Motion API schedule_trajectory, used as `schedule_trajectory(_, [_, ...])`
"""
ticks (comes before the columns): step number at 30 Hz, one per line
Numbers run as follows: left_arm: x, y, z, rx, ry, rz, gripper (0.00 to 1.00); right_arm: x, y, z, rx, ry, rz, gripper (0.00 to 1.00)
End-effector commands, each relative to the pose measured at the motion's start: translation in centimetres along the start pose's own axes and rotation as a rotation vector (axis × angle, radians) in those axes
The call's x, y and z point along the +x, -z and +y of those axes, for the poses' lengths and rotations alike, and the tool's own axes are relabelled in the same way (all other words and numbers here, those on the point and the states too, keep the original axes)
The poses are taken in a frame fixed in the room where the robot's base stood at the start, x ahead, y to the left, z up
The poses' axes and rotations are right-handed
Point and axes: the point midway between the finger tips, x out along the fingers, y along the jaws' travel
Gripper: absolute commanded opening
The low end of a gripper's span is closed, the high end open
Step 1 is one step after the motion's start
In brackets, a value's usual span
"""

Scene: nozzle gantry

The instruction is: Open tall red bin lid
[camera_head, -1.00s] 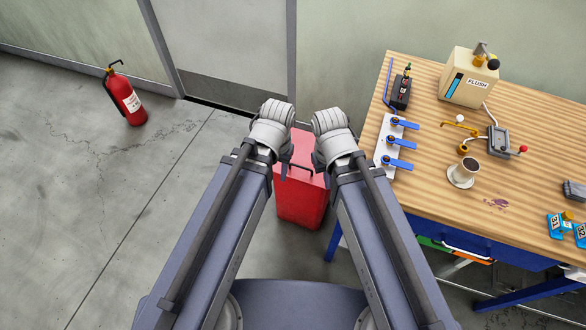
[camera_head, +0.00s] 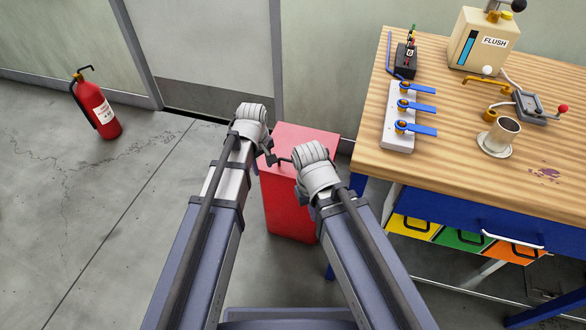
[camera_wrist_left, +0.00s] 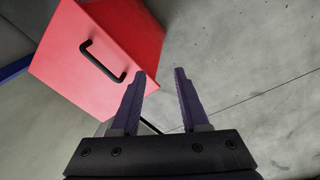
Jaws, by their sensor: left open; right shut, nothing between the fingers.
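The tall red bin (camera_head: 290,205) stands on the floor below my arms, its lid (camera_head: 308,138) looking shut. A black bar handle (camera_head: 285,160) on the lid is partly covered by my grippers in the head view. In the left wrist view the handle (camera_wrist_left: 102,62) shows whole on the red surface. My left gripper (camera_wrist_left: 159,73) is open and empty, its fingers by the bin's edge, to the right of the handle and apart from it in the picture. My right gripper (camera_head: 314,168) is over the right part of the bin; its fingertips are mostly hidden.
A wooden workbench (camera_head: 450,155) with blue valve levers and a cup stands close to the right of the bin. A door (camera_head: 205,55) is behind. A fire extinguisher (camera_head: 96,108) stands at the far left. The floor left of the bin is clear.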

Motion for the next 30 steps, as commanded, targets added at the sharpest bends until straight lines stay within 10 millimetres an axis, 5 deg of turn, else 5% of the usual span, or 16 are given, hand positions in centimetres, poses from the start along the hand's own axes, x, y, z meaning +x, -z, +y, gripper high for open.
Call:
schedule_trajectory(1, [0.6, 0.7, 2.4, -0.08, -0.01, 0.003, 0.45, 0.3, 0.0, 0.0, 0.0, 0.0, 0.0, 0.0])
schedule_trajectory(6, [1.1, 1.1, 8.0, -0.362, -0.041, 0.006, 0.45, 0.3, 0.0, 0.0, 0.0, 0.0, 0.0, 0.0])
schedule_trajectory(12, [1.3, 0.9, 11.5, -0.555, -0.061, 0.001, 0.45, 0.2, 0.0, 0.0, 0.0, 0.0, 0.0, 0.0])
schedule_trajectory(30, [3.6, 0.8, 12.1, -0.596, -0.065, 0.0, 0.45, 2.4, 0.1, -0.2, 0.0, 0.0, 0.0, 0.0])
